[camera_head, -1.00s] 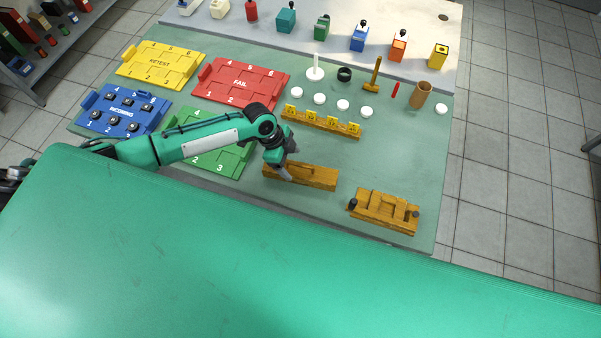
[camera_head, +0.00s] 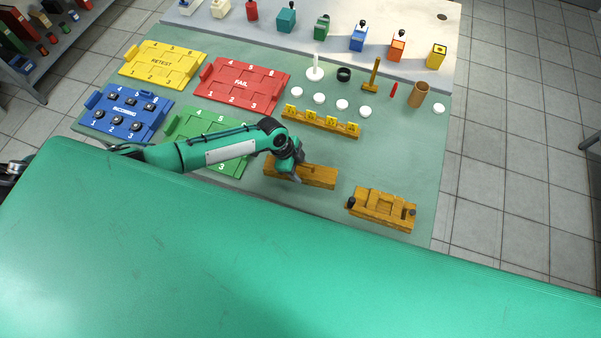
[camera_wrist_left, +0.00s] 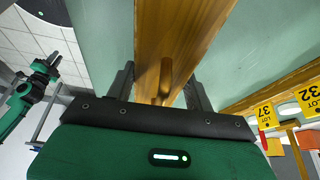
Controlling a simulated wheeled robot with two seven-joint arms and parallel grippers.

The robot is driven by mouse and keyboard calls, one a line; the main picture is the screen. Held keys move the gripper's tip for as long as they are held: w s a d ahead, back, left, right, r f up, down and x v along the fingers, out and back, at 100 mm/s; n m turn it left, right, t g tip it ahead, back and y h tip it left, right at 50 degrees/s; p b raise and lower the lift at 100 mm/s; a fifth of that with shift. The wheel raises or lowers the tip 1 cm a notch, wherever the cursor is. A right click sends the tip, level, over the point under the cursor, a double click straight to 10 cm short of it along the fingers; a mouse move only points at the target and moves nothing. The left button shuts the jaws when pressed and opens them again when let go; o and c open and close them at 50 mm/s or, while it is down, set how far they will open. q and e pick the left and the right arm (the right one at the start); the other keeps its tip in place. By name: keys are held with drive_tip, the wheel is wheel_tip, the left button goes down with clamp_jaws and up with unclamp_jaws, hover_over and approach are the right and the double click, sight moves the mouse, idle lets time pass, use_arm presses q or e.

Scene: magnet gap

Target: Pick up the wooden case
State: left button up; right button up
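The wooden case (camera_head: 318,177) is a long brown block lying on the green mat near its front edge. In the left wrist view the case (camera_wrist_left: 185,30) runs away from the gripper, with a rounded wooden piece standing out on it. My left gripper (camera_head: 295,179) is at the left half of the case and hides part of it. In the left wrist view my left gripper (camera_wrist_left: 162,88) is open, with one finger on each side of the case; contact is not clear. My right gripper does not show.
A wooden fixture with dark knobs (camera_head: 382,208) lies to the right. A rack with yellow tags (camera_head: 320,122) is behind the case. Green (camera_head: 226,165), red (camera_head: 240,86), blue (camera_head: 125,113) and yellow (camera_head: 160,64) trays are at the left. Bare mat lies right of the rack.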

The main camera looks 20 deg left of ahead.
use_arm(q)
drive_tip(key=c, duration=0.6)
drive_tip(key=shift+w+r, duration=0.1)
drive_tip(key=shift+r, duration=0.05)
drive_tip(key=shift+c, duration=0.2)
